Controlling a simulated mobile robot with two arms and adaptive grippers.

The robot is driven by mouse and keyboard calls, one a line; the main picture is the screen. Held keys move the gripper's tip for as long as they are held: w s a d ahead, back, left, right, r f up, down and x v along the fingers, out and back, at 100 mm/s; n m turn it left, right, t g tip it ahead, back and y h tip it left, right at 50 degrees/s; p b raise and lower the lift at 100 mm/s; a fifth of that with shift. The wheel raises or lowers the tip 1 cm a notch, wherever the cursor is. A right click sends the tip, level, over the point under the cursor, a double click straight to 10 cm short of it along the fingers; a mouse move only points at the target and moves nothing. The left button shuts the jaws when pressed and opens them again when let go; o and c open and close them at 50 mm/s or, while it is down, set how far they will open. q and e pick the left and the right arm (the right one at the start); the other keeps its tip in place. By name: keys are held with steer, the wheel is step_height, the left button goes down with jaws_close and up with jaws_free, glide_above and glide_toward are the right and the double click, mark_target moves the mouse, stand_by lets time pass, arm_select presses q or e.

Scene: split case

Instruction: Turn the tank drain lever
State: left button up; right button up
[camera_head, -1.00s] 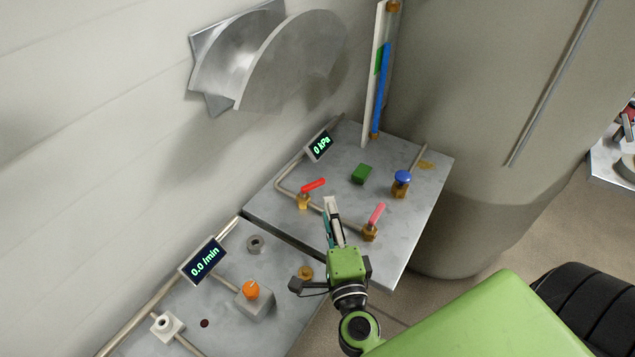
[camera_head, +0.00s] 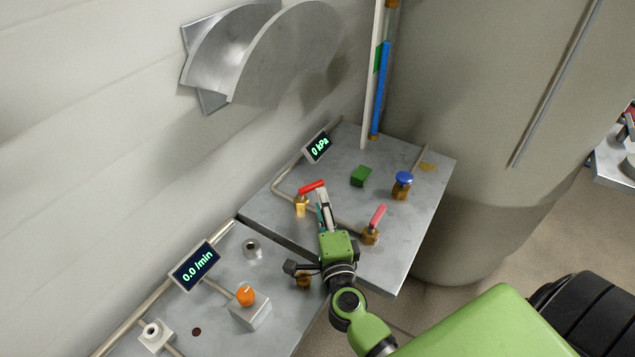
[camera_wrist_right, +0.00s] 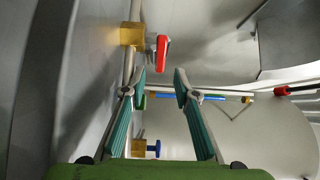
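Two red-handled levers stand on brass valves on the upper grey panel (camera_head: 330,250). The left red lever (camera_head: 312,187) lies nearly flat across its valve (camera_head: 300,206); the right, pinker lever (camera_head: 377,216) slants upward from its valve (camera_head: 370,236). I cannot tell which one is the tank drain lever. My right gripper (camera_head: 323,192) has its tips at the right end of the left lever; contact is unclear. My left gripper is not in view.
The upper panel also bears a blue knob (camera_head: 403,179), a green block (camera_head: 360,176) and a 0 kPa display (camera_head: 318,149). A large tank (camera_head: 470,120) stands behind it, with a blue level tube (camera_head: 381,90). An orange knob (camera_head: 245,295) sits on the lower panel.

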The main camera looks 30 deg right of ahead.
mark_target(318, 183)
steer(key=x, duration=0.7)
steer(key=shift+s+f, duration=0.1)
jaws_close()
